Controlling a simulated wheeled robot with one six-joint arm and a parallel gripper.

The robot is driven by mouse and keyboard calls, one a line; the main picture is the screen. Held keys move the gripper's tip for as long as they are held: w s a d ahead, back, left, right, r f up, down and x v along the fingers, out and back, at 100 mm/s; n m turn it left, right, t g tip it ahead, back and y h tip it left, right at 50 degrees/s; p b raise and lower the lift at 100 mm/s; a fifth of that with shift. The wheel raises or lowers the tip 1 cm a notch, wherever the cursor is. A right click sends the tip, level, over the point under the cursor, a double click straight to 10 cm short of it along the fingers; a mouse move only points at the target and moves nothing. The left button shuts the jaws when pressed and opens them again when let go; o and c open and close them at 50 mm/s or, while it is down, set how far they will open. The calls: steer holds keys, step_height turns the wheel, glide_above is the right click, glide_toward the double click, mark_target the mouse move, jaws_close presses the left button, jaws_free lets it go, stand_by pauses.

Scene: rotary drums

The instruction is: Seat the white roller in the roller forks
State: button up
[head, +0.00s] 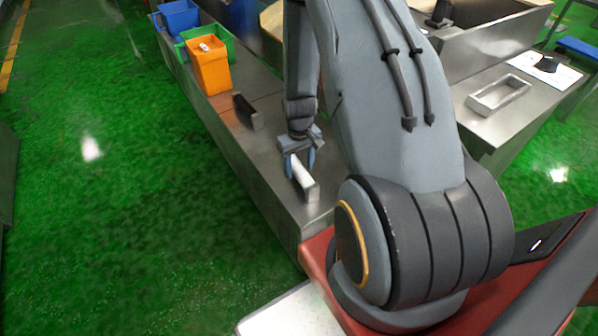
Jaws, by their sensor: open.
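A white elongated piece (302,172), which looks like the white roller, lies near the front end of the steel bench with a grey block-like end facing me. My gripper (300,164) points down over it. Its two blue-tipped fingers are open, one on each side of the white piece; I cannot tell whether they touch it. A dark upright bracket (247,111) stands farther back on the bench beside a reddish-brown patch. It may be the roller forks, but its shape is too small to be sure.
A metal tray (498,94) lies on the right bench. My arm hides the middle. Green floor is clear at left.

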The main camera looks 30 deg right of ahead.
steer(key=shift+f, duration=0.25)
steer(key=shift+c, duration=0.6)
jaws_close()
